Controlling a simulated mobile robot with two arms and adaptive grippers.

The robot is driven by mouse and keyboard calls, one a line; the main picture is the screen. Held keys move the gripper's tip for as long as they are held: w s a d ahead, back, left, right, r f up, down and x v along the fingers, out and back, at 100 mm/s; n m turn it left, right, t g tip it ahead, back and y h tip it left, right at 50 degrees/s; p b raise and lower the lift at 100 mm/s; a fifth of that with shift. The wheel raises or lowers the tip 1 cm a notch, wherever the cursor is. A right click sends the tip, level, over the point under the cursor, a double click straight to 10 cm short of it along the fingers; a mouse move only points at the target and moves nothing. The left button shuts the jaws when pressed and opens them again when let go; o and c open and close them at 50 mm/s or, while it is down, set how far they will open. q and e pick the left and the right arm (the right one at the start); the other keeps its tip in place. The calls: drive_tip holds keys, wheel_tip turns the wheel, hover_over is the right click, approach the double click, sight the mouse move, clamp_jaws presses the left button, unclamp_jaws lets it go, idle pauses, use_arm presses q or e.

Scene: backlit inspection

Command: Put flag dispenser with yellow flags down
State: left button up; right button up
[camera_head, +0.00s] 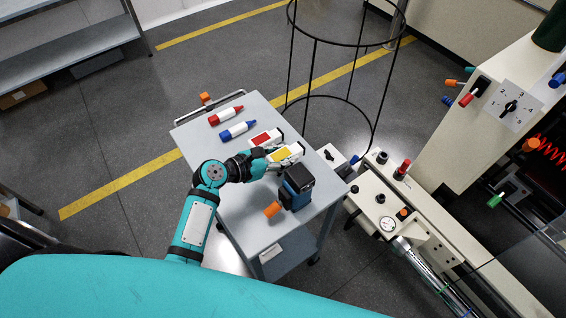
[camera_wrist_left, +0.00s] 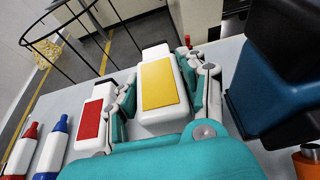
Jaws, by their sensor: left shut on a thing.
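The flag dispenser with yellow flags (camera_head: 284,154) is a small white box with a yellow top face. It is at the right side of the grey cart top (camera_head: 235,207). My left gripper (camera_head: 272,159) is shut on it, with a finger on each side. In the left wrist view the dispenser (camera_wrist_left: 161,88) lies between the fingers of the gripper (camera_wrist_left: 163,100). I cannot tell whether its underside touches the cart top. My right gripper is in neither view.
A white dispenser with red flags (camera_head: 265,139) is close beside the gripper. A blue and black device (camera_head: 297,187) and an orange object (camera_head: 273,209) are on the other side. Red (camera_head: 226,116) and blue (camera_head: 238,131) markers lie farther back. The cart's near left area is clear.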

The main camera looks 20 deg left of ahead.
use_arm(q)
wheel_tip(320, 180, down, 3)
drive_tip(key=shift+d+f, duration=0.1)
drive_tip(key=shift+f, duration=0.2)
drive_tip(key=o, duration=0.9)
drive_tip(key=shift+o, duration=1.3)
drive_tip(key=shift+s+a+r, duration=0.25)
drive_tip(key=shift+a, duration=0.05)
drive_tip(key=b+v, duration=0.1)
drive_tip(key=v, duration=1)
drive_tip(key=shift+r, duration=0.2)
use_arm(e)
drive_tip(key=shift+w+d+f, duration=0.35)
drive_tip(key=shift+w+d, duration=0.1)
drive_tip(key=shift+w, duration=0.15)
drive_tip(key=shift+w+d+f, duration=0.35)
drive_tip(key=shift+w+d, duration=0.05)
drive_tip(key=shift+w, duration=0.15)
